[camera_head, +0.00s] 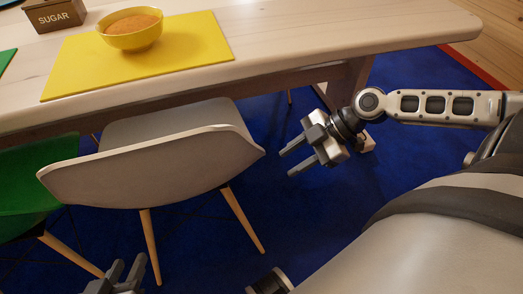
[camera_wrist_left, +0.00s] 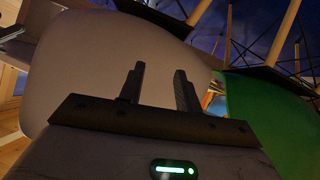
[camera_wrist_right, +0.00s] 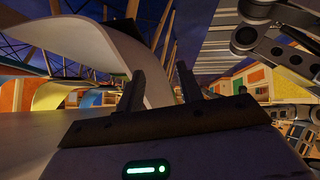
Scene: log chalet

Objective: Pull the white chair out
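The white chair (camera_head: 155,165) stands at the wooden table (camera_head: 290,42) with its backrest toward me and its seat partly under the table edge. My right gripper (camera_head: 299,157) is open and empty, just right of the backrest's right end and apart from it in the head view. In the right wrist view the chair's shell (camera_wrist_right: 95,55) shows left of and behind the fingers (camera_wrist_right: 152,85). My left gripper (camera_head: 125,270) is open, low in front of the chair at the bottom edge of the head view. In the left wrist view its fingers (camera_wrist_left: 160,88) point at the pale chair back (camera_wrist_left: 100,60).
A green chair (camera_head: 35,180) stands close on the left of the white chair. On the table are a yellow mat (camera_head: 190,55), a yellow bowl (camera_head: 132,35) and a sugar box (camera_head: 55,14). Blue carpet (camera_head: 310,215) is clear right of the chair.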

